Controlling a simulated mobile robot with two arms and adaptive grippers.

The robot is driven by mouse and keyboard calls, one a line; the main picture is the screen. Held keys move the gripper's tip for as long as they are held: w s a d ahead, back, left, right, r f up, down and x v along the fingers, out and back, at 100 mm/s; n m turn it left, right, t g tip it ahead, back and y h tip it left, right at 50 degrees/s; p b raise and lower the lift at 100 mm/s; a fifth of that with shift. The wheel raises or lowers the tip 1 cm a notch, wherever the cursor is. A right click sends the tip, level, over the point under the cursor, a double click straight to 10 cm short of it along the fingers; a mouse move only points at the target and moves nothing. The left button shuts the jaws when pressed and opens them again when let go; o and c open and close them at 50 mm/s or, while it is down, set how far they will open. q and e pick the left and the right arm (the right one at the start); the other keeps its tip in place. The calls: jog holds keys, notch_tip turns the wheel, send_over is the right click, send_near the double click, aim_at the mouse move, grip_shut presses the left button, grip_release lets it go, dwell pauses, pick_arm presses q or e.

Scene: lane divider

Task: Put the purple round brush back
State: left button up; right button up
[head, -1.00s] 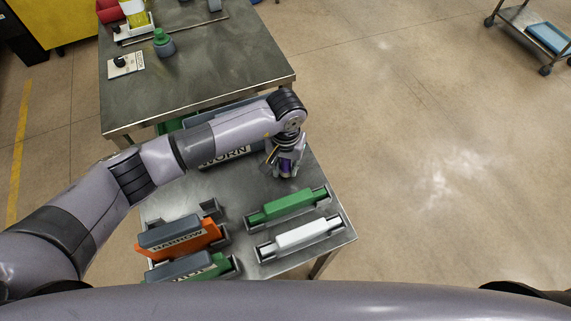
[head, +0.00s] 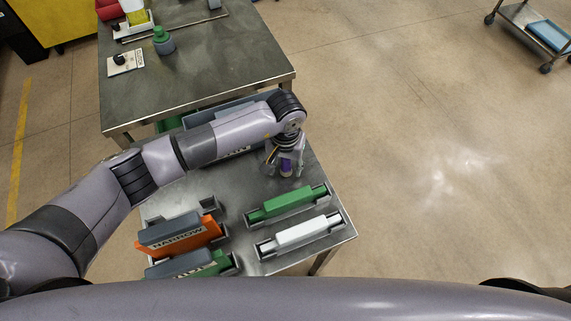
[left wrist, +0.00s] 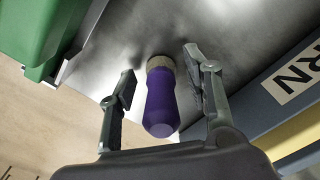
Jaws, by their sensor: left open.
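The purple round brush (left wrist: 161,100) stands on the metal table between the two fingers of my left gripper (left wrist: 163,85). Its rounded purple end points toward the wrist camera, and a pale band shows at its far end. There is a gap between the brush and each finger. In the head view the left gripper (head: 285,165) is low over the table, with a bit of the purple brush (head: 286,169) showing between its fingers. The left gripper is open. My right gripper is not in view.
A green block (head: 288,202) and a white block (head: 302,232) sit in grey holders to the front right. An orange piece labelled HARROW (head: 180,243) is at the front left. A grey bin with a partly hidden label (left wrist: 262,100) is beside the gripper. A larger table (head: 200,85) stands behind.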

pick_arm(q)
jog(key=shift+r+p, duration=0.2)
jog(key=shift+p, duration=0.1)
notch_tip(320, 180, up, 10)
jog(key=b, duration=0.3)
jog(key=shift+r, duration=0.9)
jog(key=shift+s+f, duration=0.1)
